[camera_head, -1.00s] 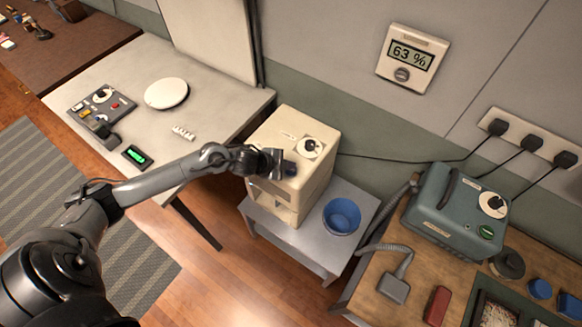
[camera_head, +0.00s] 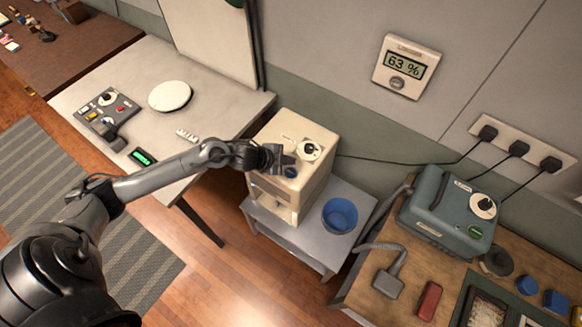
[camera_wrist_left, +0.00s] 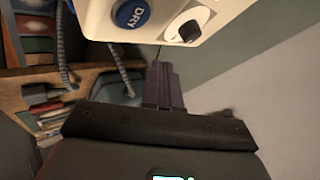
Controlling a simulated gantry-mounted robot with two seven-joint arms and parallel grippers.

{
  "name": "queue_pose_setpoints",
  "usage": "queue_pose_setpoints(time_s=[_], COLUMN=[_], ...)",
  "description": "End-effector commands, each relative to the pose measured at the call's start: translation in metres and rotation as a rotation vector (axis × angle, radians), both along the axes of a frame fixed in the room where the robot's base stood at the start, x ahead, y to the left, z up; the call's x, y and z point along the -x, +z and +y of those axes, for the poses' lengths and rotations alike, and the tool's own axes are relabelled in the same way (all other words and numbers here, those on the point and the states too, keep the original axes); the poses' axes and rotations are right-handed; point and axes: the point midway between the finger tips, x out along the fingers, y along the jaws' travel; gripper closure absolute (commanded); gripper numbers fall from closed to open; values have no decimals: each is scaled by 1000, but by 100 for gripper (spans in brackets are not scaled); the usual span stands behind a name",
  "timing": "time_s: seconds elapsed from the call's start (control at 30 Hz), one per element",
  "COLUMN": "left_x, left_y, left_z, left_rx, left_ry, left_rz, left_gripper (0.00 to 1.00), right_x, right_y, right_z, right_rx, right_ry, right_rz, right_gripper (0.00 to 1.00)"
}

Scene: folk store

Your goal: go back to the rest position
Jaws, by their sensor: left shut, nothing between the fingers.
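My left gripper (camera_head: 287,159) is shut and empty, at the end of my arm reaching in from the left. It is just above the top of a cream box-shaped machine (camera_head: 318,177). The machine has a dial (camera_head: 310,149) and a round blue button (camera_head: 290,172). My right gripper does not show.
The machine stands on a grey side table (camera_head: 290,244) with a blue bowl (camera_head: 340,215) beside it. A pale table (camera_head: 215,98) is at left. A wooden bench (camera_head: 352,296) at right holds a green machine (camera_head: 425,210). A wall display (camera_head: 407,66) reads 63 %.

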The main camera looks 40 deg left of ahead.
Motion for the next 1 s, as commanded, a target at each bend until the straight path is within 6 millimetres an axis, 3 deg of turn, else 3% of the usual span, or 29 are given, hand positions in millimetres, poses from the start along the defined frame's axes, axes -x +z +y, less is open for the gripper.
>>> queue_pose_setpoints(time_s=[0.1, 0.57, 0.73, 0.87, 0.97, 1.0], left_x=[0, 0, 14, 45, 79, 94], left_y=[11, 11, -6, -39, -60, -63], left_z=[0, 0, -4, -30, -77, -103], left_rx=[0, 0, 9, 67, 167, 222], left_ry=[0, -1, -1, -1, -4, 5], left_rz=[0, 1, 33, 96, 137, 147], left_gripper=[100, 100, 100, 100, 100, 100], right_x=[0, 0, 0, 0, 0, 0], right_y=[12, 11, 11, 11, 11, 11], right_z=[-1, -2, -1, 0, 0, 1], right_rx=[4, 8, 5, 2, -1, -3], right_ry=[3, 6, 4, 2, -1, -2], right_rz=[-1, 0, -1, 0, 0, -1], right_gripper=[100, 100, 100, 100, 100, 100])
